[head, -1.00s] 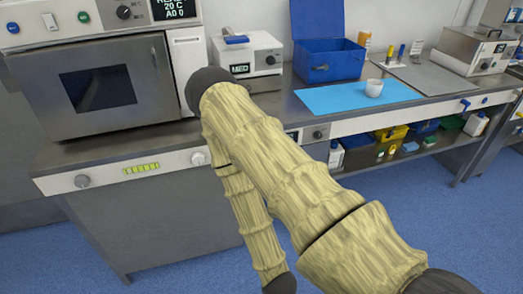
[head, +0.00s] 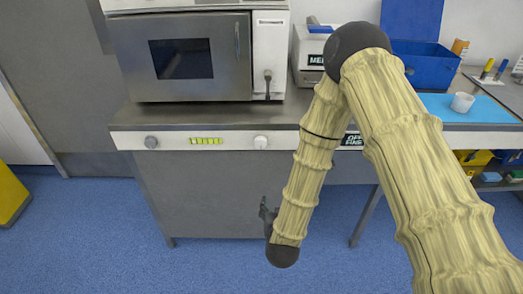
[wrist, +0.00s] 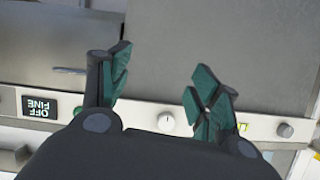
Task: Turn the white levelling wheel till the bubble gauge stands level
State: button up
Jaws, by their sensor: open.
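The white levelling wheel (head: 261,142) is on the bench's white front panel, under the oven's right side. In the wrist view the wheel (wrist: 166,121) lies between my spread fingers, beyond them. The bubble gauge (head: 205,141) is a small yellow-green segmented strip left of the wheel; its bubble is too small to read. In the wrist view the gauge (wrist: 243,128) is mostly hidden behind a finger. My gripper (wrist: 160,78) is open and empty. In the head view my gripper (head: 266,212) is in front of the bench, below the panel and apart from the wheel.
A grey knob (head: 151,142) sits at the panel's left. An OFF/FINE display (wrist: 40,106) is on the wheel's other side. The oven (head: 182,58) stands on the bench above. A blue box (head: 425,66) and white cup (head: 462,102) stand right.

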aim_at(260, 145)
jog(key=w+a+r+m+t+h, duration=0.1)
jog(key=w+a+r+t, duration=0.15)
jog(key=r, duration=0.35)
jog(key=w+a+r+m+t+h, duration=0.1)
jog(key=w+a+r+t, duration=0.1)
jog(key=w+a+r, duration=0.3)
jog(key=w, duration=0.3)
jog(key=w+d, duration=0.1)
jog(key=w, duration=0.2)
jog(key=w+d+r, duration=0.1)
jog(key=w, duration=0.2)
jog(key=shift+w+d+r+p, duration=0.1)
jog(key=shift+d+p, duration=0.05)
jog(key=shift+p, duration=0.25)
jog(key=c, duration=1)
